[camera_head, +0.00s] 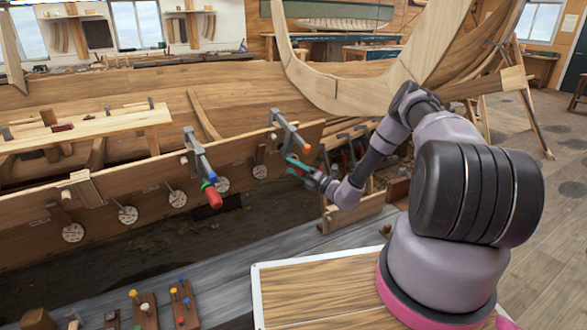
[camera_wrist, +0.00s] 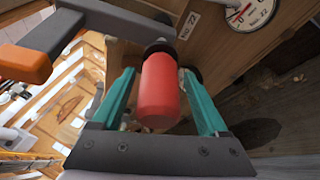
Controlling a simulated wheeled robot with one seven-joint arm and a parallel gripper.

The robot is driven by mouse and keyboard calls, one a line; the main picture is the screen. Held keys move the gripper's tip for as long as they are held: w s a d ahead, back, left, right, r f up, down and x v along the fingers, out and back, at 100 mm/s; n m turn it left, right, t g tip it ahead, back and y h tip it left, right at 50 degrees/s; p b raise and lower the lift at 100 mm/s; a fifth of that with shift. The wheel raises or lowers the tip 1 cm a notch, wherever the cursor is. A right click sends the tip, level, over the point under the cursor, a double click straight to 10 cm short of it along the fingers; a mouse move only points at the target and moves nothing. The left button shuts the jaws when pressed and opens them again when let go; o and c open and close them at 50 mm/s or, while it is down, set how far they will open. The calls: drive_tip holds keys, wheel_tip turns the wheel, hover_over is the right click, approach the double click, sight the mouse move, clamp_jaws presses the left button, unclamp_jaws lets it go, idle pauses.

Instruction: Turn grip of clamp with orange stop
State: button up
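The clamp with the orange stop (camera_head: 288,128) sits on the upper edge of the hull plank in the head view. Its orange stop (camera_wrist: 25,64) shows large at the upper left of the wrist view, on a grey bar. Its red grip (camera_wrist: 160,92) hangs in the middle of the wrist view, below a dark collar. My gripper (camera_wrist: 159,76) has its teal fingers on both sides of the red grip, with gaps showing between. In the head view my gripper (camera_head: 297,166) is just below the clamp and hides most of the grip.
Round dials (camera_head: 128,215) line the hull plank, and one dial (camera_wrist: 248,12) is close to the grip. Several dark clamps stand right of my gripper.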

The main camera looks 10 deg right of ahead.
sight(305, 174)
drive_tip(key=v, duration=1)
drive_tip(key=shift+s+d+f, duration=0.1)
drive_tip(key=shift+s+d, duration=0.15)
drive_tip(key=shift+s, duration=0.05)
drive_tip(key=shift+a, duration=0.1)
idle(0.4)
